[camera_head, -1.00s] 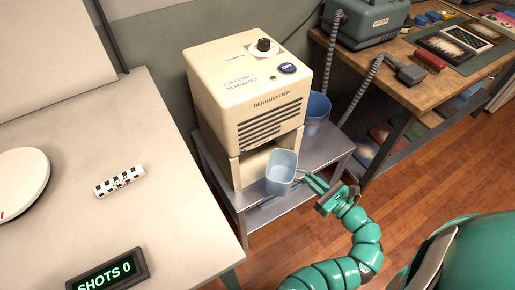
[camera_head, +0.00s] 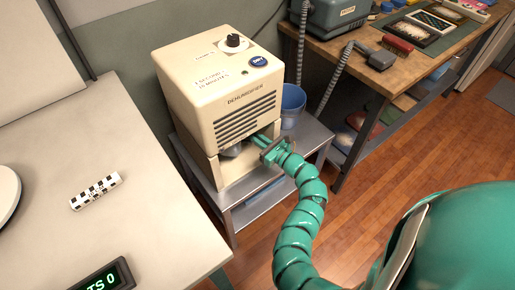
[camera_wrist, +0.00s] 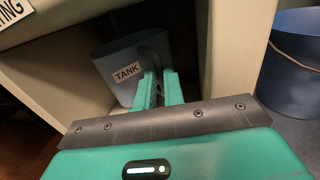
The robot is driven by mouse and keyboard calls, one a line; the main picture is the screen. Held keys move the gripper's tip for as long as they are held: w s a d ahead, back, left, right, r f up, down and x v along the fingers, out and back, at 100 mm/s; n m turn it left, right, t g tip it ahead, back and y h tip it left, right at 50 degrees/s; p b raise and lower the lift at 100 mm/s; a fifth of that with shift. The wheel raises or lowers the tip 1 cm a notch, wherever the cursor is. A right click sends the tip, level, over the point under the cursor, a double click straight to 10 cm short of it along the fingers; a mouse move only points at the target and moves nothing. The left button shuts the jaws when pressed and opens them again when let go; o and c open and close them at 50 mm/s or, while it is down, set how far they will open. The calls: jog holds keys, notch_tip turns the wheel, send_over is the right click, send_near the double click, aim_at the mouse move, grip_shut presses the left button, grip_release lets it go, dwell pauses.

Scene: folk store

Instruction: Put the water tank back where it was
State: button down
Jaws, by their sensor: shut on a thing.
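The water tank (camera_wrist: 120,62), a blue-grey container with a "TANK" label, is inside the lower opening of the cream dehumidifier (camera_head: 215,95). In the head view only a small grey part of the tank (camera_head: 233,149) shows, in shadow under the vents. My gripper (camera_wrist: 160,80) is shut on the tank at its near side and reaches into the opening. In the head view my gripper (camera_head: 258,142) enters from the right front. The tank looks roughly upright; its base and back are hidden.
The dehumidifier stands on a grey metal stand (camera_head: 310,140). A blue bucket (camera_head: 292,100) is right beside it, also in the wrist view (camera_wrist: 292,75). A workbench (camera_head: 400,60) is at right, a pale table (camera_head: 120,150) at left. Wooden floor (camera_head: 400,150) is clear in front.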

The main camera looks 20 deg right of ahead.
aim_at(257, 158)
jog(key=shift+f+b, duration=0.3)
jog(key=shift+f, duration=1.2)
notch_tip(257, 158, down, 2)
jog(key=shift+w+a+f+b, duration=0.1)
jog(key=shift+f+b, duration=0.15)
jog(key=shift+b, duration=0.1)
jog(key=shift+r, duration=0.1)
jog(key=c, duration=1.5)
grip_release()
jog(key=v, duration=1.2)
jog(key=shift+p, duration=0.4)
